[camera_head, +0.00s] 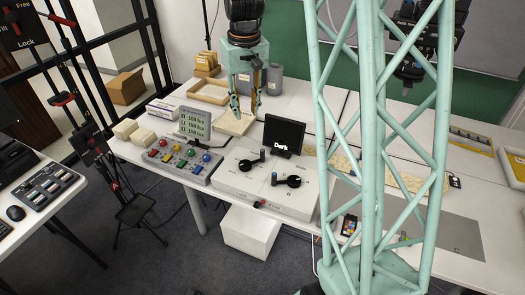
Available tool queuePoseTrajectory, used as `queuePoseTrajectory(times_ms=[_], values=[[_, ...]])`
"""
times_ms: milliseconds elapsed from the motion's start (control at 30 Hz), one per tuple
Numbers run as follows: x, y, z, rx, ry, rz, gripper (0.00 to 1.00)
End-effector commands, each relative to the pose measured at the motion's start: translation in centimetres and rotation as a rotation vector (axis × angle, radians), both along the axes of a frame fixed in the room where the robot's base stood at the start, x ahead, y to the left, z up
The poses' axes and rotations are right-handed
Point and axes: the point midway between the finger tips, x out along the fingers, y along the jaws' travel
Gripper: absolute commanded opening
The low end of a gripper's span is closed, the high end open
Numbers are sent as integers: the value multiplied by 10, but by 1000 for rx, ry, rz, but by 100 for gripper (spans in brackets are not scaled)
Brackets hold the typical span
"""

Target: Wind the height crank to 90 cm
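A grey display (194,123) to the left shows several lines of figures, too small to read with certainty. My gripper (245,110) points down above the table behind the control box. Its fingers are apart, with nothing visible between them, and it is clear of both cranks.
A grey panel (160,168) with coloured buttons sits left of the control box. A white box (250,232) is on the floor below. A stand with a "Free/Lock" sign is at far left.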

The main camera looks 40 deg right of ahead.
Motion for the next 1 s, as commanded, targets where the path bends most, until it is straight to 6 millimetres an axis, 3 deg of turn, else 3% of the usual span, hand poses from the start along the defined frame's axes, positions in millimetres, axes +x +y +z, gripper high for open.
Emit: queuePoseTrajectory(times_ms=[400,1000], values=[[30,-44,-58,12,37,-35,27],[54,-101,-146,30,80,-81,27]])
